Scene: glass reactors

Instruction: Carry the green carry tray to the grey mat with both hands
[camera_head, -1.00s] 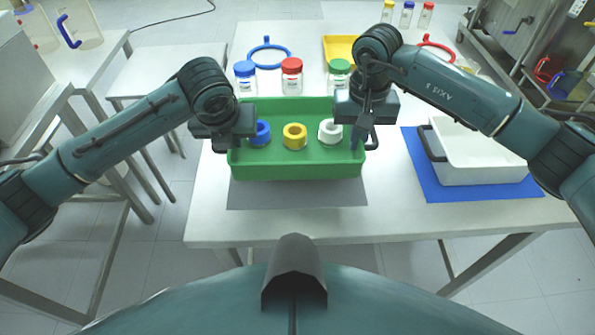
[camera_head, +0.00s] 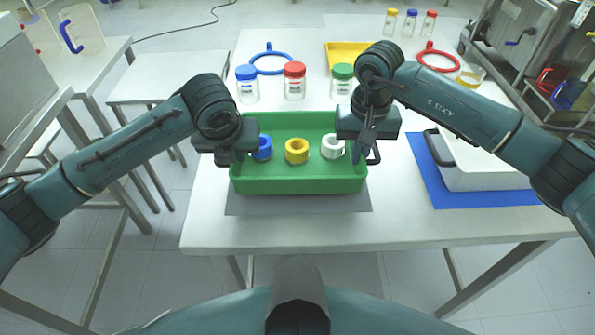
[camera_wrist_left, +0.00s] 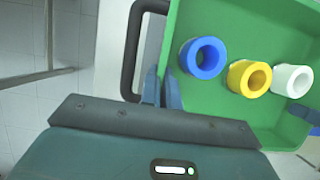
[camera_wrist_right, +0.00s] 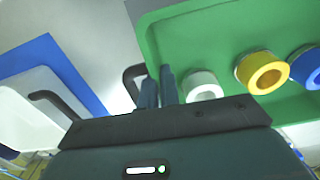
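The green carry tray (camera_head: 300,187) is over the grey mat (camera_head: 297,204), whose front strip shows below it. I cannot tell whether its base touches the mat. My right gripper (camera_wrist_right: 158,86) is closed at the right side by the other handle (camera_wrist_right: 133,78). The exact finger contact is partly hidden.
Blue- (camera_head: 246,84), red- (camera_head: 294,81) and green-capped (camera_head: 342,80) jars stand behind the tray. A yellow tray (camera_head: 343,50) is farther back. A white tray (camera_head: 485,170) on a blue mat (camera_head: 470,199) is at right. The table front (camera_head: 300,233) is clear.

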